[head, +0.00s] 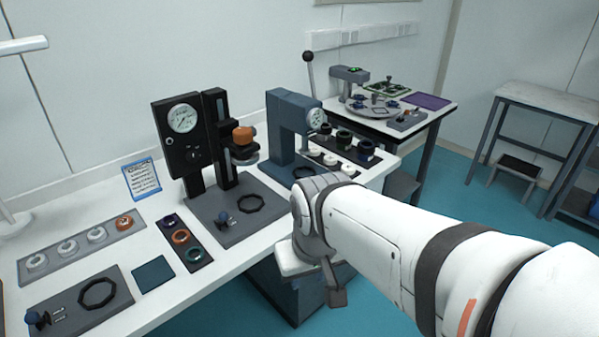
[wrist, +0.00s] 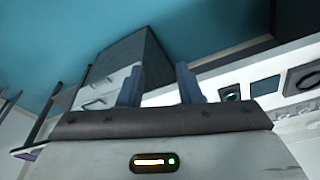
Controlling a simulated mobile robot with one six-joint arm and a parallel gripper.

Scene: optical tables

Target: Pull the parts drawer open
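The parts drawer seems to belong to a dark blue-grey cabinet (head: 272,290) under the front edge of the workbench. The head view shows only part of it, and my arm and wrist hide some. In the wrist view a grey cabinet (wrist: 140,52) stands tilted, with pale drawer fronts (wrist: 98,92) and a dark handle on one of them. I cannot tell whether any drawer stands out. My gripper (wrist: 158,85) shows two blue-grey fingers spread apart with nothing between them. In the head view the gripper (head: 335,292) hangs beside the cabinet, in front of the bench; contact is not visible.
The white workbench (head: 178,285) carries a gauge press (head: 183,118), a blue-grey press (head: 287,125) and trays of rings. A second table (head: 440,108) with devices stands behind, and a shelf table (head: 545,100) at right. Teal floor (head: 465,205) is free between them.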

